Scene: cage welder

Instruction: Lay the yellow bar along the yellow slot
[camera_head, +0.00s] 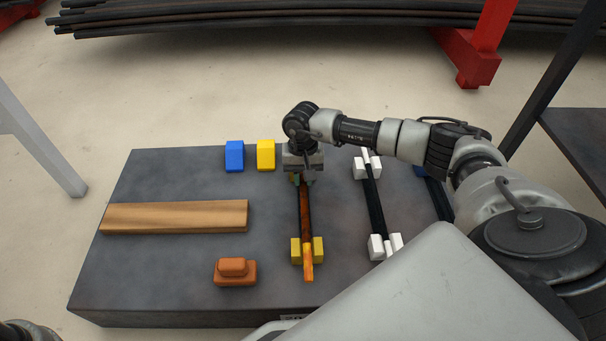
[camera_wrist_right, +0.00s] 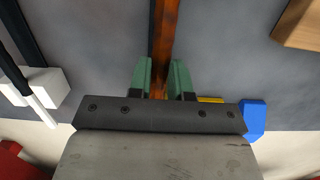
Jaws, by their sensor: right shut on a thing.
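The long thin bar (camera_head: 305,215) is rusty brown with a yellow near end. It points toward me and its near end lies between two small yellow blocks (camera_head: 318,250) of the near yellow slot. My right gripper (camera_head: 304,178) is shut on the bar near its far end. In the right wrist view the bar (camera_wrist_right: 164,40) runs between the green fingertips (camera_wrist_right: 160,82). The gripper hides the bar's far end and whatever supports it there, so I cannot tell if it lies fully down.
A blue block (camera_head: 234,155) and a yellow block (camera_head: 265,154) stand at the grey table's (camera_head: 160,275) far edge. A wooden plank (camera_head: 175,217) and an orange-brown block (camera_head: 235,271) lie left. A dark bar (camera_head: 373,200) rests between white blocks (camera_head: 377,246) on the right.

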